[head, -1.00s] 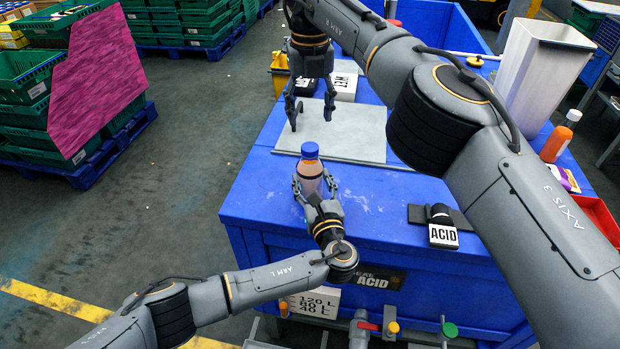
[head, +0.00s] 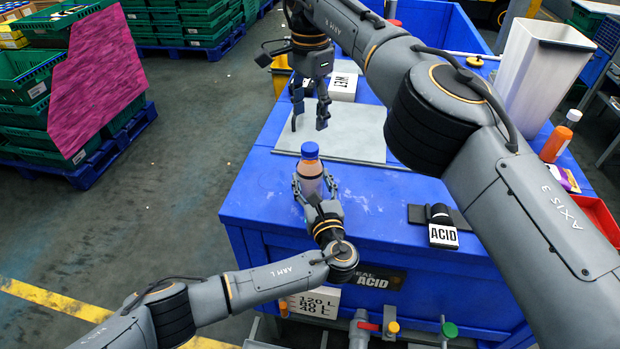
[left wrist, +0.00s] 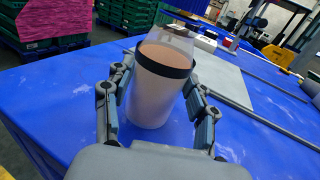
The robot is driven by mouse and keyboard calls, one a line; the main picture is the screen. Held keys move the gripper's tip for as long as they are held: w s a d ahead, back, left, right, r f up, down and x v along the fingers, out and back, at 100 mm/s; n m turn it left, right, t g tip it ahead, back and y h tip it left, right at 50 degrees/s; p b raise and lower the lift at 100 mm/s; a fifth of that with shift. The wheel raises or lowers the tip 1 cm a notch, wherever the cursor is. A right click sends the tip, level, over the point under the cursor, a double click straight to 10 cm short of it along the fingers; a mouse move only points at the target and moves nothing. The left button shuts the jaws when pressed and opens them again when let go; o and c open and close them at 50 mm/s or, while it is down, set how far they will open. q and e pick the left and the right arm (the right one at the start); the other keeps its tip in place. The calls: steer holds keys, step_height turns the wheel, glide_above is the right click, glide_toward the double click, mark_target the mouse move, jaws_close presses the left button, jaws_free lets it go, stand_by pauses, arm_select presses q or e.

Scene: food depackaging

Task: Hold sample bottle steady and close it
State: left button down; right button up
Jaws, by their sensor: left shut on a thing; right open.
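The sample bottle (head: 309,170) stands upright on the blue bench near its front left, with a blue cap (head: 310,150) on its top. Whether the cap is tight cannot be told. My left gripper (head: 314,185) is shut around the bottle's body from the front. My right gripper (head: 308,122) is open and empty, pointing down, above and behind the bottle.
A grey board (head: 355,140) lies behind the bottle on the blue bench (head: 265,190). An orange bottle (head: 558,140) and a white bin (head: 540,75) stand far right.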

mark_target(310, 146)
steer(key=n, duration=0.3)
steer(key=shift+n, duration=0.4)
steer(key=n, duration=0.4)
steer(key=shift+f, duration=4)
